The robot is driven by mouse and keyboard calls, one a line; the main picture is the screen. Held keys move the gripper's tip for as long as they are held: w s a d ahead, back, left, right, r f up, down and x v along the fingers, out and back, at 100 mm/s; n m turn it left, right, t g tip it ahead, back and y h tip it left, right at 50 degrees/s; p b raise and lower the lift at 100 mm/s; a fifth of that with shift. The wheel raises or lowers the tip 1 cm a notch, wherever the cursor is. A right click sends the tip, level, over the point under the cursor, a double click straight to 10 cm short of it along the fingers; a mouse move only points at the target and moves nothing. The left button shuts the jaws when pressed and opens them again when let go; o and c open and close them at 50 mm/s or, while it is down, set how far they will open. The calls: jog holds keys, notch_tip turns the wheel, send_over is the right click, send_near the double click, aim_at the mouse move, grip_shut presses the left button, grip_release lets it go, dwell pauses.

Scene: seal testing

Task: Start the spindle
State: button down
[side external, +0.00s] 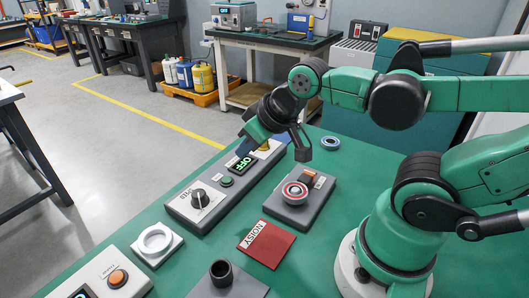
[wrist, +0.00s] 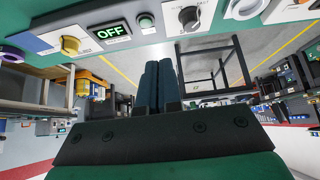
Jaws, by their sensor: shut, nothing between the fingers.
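A grey control box (side external: 178,207) lies on the green bench. It carries a black knob (side external: 200,198), a green button (side external: 227,181), a display reading OFF (side external: 245,163) and a yellow knob (side external: 264,145). In the wrist view the yellow knob (wrist: 70,45), the OFF display (wrist: 113,31), the green button (wrist: 146,20) and the black knob (wrist: 189,17) line the top. My gripper (side external: 243,136) is shut and empty above the far end of the box, apart from the controls. Its fingers (wrist: 158,70) are together in the wrist view.
A grey unit with a red-and-white round part (side external: 294,191) stands right of the box. A red NOISY card (side external: 266,243), a black cup (side external: 221,272), a white ring block (side external: 157,242), a blue ring (side external: 330,142) and an orange-button box (side external: 117,279) are also on the bench.

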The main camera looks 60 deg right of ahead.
dwell(0.3)
jog(key=m+y, duration=0.2)
jog(key=y, duration=0.3)
send_over(231, 179)
jog(key=shift+f, duration=0.15)
jog(key=shift+f, duration=4.45)
jog(key=shift+f, duration=0.35)
